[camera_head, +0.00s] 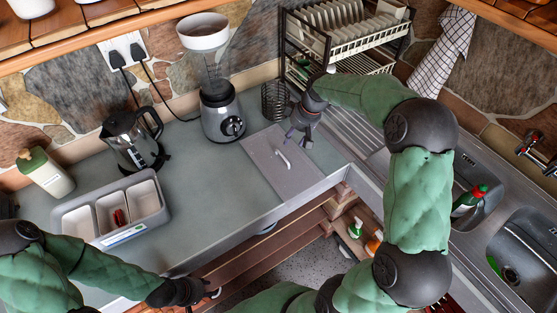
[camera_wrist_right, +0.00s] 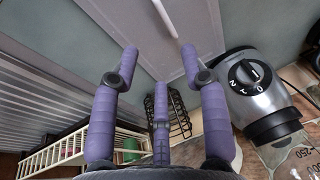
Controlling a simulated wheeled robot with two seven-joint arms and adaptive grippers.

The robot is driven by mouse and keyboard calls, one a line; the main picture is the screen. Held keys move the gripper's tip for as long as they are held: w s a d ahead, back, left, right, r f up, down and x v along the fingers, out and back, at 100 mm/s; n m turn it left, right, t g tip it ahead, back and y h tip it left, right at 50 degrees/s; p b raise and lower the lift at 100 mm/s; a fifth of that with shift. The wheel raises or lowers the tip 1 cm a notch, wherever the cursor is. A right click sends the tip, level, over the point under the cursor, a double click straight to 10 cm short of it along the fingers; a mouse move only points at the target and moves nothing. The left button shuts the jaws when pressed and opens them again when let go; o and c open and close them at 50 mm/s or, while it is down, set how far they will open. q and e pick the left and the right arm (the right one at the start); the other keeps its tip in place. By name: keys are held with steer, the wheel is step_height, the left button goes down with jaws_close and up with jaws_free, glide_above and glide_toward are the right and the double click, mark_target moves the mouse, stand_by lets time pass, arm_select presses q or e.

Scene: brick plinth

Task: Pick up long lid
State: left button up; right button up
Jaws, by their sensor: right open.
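The long lid (camera_head: 265,163) is a flat grey rectangular panel with a thin white handle (camera_head: 281,153), lying at the right end of the grey-green counter. In the right wrist view the lid (camera_wrist_right: 203,30) fills the upper middle, and its handle (camera_wrist_right: 166,17) shows at the top edge. My right gripper (camera_head: 298,138) is open and empty above the lid's right side, pointing down, close to the handle but apart from it. Its purple fingers (camera_wrist_right: 155,62) are spread in the wrist view. My left gripper (camera_head: 212,294) is low at the counter's front edge, away from the lid; its fingers are too small to read.
A blender (camera_head: 221,118) stands behind and left of the lid, with a black wire basket (camera_head: 275,101) beside it. A dish rack (camera_head: 345,35) is at the back. A kettle (camera_head: 133,140) and a grey three-part container (camera_head: 112,209) are left. The sink (camera_head: 520,245) is right. The mid-counter is clear.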

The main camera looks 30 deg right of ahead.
mark_target(285, 154)
steer(key=x, duration=0.5)
steer(key=shift+f+b, duration=0.2)
steer(key=shift+b, duration=0.15)
steer(key=shift+s+a+f, duration=0.1)
steer(key=shift+a+f, duration=0.2)
steer(key=shift+f, duration=0.15)
steer(key=b+x, duration=0.1)
steer(key=x, duration=0.3)
steer(key=shift+a, duration=0.25)
jaws_close()
